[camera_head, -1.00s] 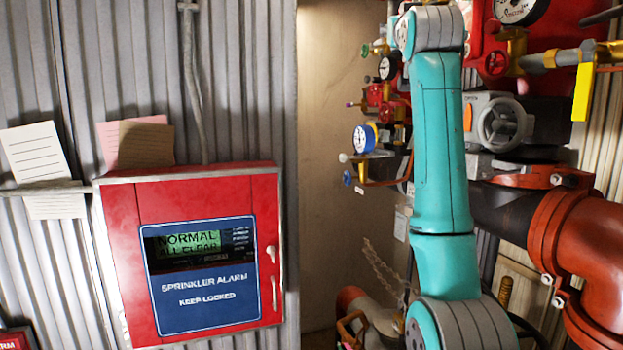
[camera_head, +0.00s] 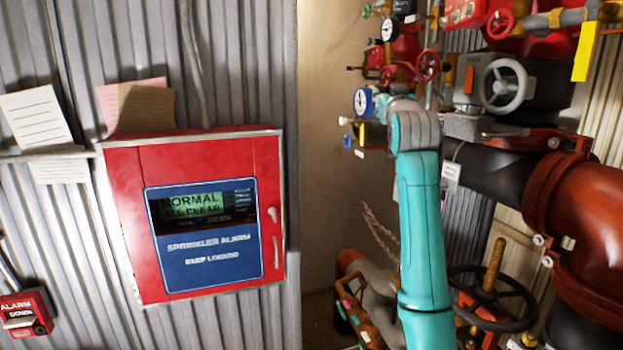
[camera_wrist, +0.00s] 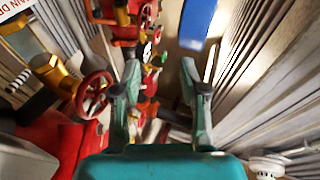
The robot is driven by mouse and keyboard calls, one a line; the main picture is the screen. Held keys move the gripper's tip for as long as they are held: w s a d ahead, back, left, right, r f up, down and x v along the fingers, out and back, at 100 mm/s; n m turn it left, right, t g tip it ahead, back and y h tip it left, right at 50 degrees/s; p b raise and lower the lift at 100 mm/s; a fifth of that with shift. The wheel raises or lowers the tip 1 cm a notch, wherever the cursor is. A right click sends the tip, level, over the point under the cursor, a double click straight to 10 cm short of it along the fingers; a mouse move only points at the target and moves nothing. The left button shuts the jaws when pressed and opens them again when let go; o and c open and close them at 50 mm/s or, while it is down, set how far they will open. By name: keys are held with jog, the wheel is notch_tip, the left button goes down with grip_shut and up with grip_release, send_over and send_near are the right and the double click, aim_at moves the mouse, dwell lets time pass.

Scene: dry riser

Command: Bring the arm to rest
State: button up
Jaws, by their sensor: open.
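My gripper (camera_wrist: 160,78) shows in the wrist view, its two fingers apart with nothing between them. Behind the gap, blurred red valves and gauges lie to the left and a corrugated wall to the right. In the head view my teal arm (camera_head: 421,225) rises from the bottom edge, right of centre, in front of the pipework. My gripper is hidden in the head view.
A red sprinkler alarm cabinet (camera_head: 120,215), reading "NORMAL ALL CLEAR", hangs on the corrugated wall at left. A small red alarm box (camera_head: 27,312) is at lower left. A large red pipe (camera_head: 590,215) and a handwheel (camera_head: 503,88) stand right of my arm. A red handwheel (camera_wrist: 95,94) is left of my gripper.

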jog(key=s+f+g, duration=0.1)
jog(key=s+f, duration=0.1)
jog(key=f, duration=1.3)
jog(key=s+f, duration=0.3)
jog(key=f, duration=1.2)
jog(key=s+f+g+y, duration=0.1)
jog(key=s+f, duration=0.8)
jog(key=f, duration=0.3)
jog(key=s+f+g, duration=0.1)
jog(key=s+f, duration=0.8)
jog(key=f, duration=0.3)
jog(key=s+f, duration=0.4)
jog(key=s, duration=0.5)
jog(key=s+f+g, duration=0.1)
jog(key=s+f, duration=0.2)
jog(key=s, duration=0.6)
jog(key=s+f, duration=0.4)
jog(key=s, duration=0.4)
jog(key=s+r+g, duration=0.1)
jog(key=s+r, duration=0.2)
jog(key=s, duration=0.9)
jog(key=s+r, duration=0.4)
jog(key=s, duration=0.8)
jog(key=shift+d+g, duration=0.35)
jog(key=shift+g, duration=0.05)
